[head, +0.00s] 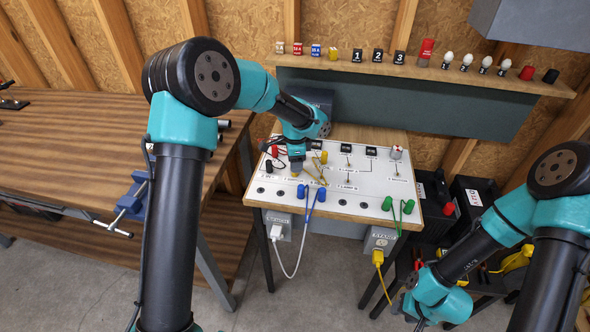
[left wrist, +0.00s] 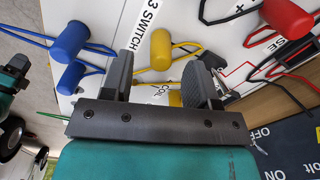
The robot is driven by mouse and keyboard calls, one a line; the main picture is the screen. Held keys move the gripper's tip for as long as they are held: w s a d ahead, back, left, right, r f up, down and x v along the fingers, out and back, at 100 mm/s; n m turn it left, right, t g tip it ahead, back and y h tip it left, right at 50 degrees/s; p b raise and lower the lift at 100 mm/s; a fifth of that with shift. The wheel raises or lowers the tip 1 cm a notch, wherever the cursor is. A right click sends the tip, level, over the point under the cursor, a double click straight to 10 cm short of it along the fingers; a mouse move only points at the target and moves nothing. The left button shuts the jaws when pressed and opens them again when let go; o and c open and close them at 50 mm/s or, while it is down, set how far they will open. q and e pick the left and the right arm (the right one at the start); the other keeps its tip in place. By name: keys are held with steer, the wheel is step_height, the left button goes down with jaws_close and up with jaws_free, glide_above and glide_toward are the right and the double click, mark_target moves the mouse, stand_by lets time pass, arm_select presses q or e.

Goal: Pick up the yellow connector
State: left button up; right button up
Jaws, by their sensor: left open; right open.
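In the left wrist view a yellow connector (left wrist: 160,48) with a yellow wire loop lies just beyond the fingertips, in line with the gap between them. A second yellow piece (left wrist: 175,98) shows partly between the fingers. My left gripper (left wrist: 165,72) is open and empty, over the white panel. In the head view my left gripper (head: 296,172) points down at the panel's left part. A yellow connector (head: 323,157) shows just right of it, and a yellow piece under its tips is partly hidden. My right arm (head: 440,297) is at the lower right; its fingers are not visible.
Blue connectors (head: 309,194) and green connectors (head: 398,206) sit along the front of the panel (head: 375,170). A red connector (left wrist: 285,15) and a blue one (left wrist: 68,42) lie close by. A shelf (head: 420,70) with small parts hangs behind.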

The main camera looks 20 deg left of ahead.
arm_select(q)
steer(key=shift+f, duration=1.6)
steer(key=c, duration=1)
steer(key=shift+r, duration=1.8)
steer(key=s+d+r, duration=0.1)
steer(key=s+d, duration=0.3)
steer(key=s, duration=1.1)
steer(key=shift+s+d+r, duration=0.2)
